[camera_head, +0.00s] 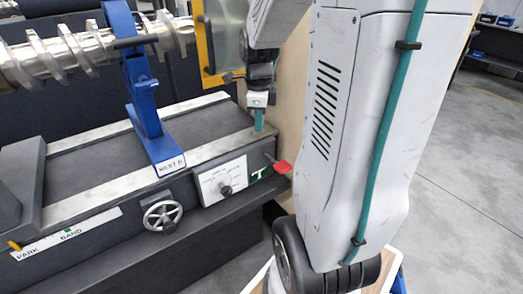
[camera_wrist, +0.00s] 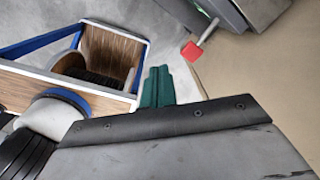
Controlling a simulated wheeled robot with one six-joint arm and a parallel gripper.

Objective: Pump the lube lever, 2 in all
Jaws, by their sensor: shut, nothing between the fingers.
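The lube lever (camera_head: 278,165), a short rod with a red paddle end, sticks out from the right front end of the machine bed, beside a green label with a white mark. In the wrist view the red paddle (camera_wrist: 192,51) shows at the upper right on its rod. My gripper (camera_head: 259,122) has teal fingers, shut and empty, pointing down above the right end of the bed, up and to the left of the lever in the head view. The fingers (camera_wrist: 157,86) also show in the wrist view, apart from the lever.
A white dial panel (camera_head: 223,181) and a handwheel (camera_head: 162,213) sit on the bed's front. A blue steady rest (camera_head: 142,90) stands over the bed around a screw-like metal shaft (camera_head: 75,54). A yellow-framed clear guard (camera_head: 207,50) is behind. Open floor (camera_head: 460,170) lies at right.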

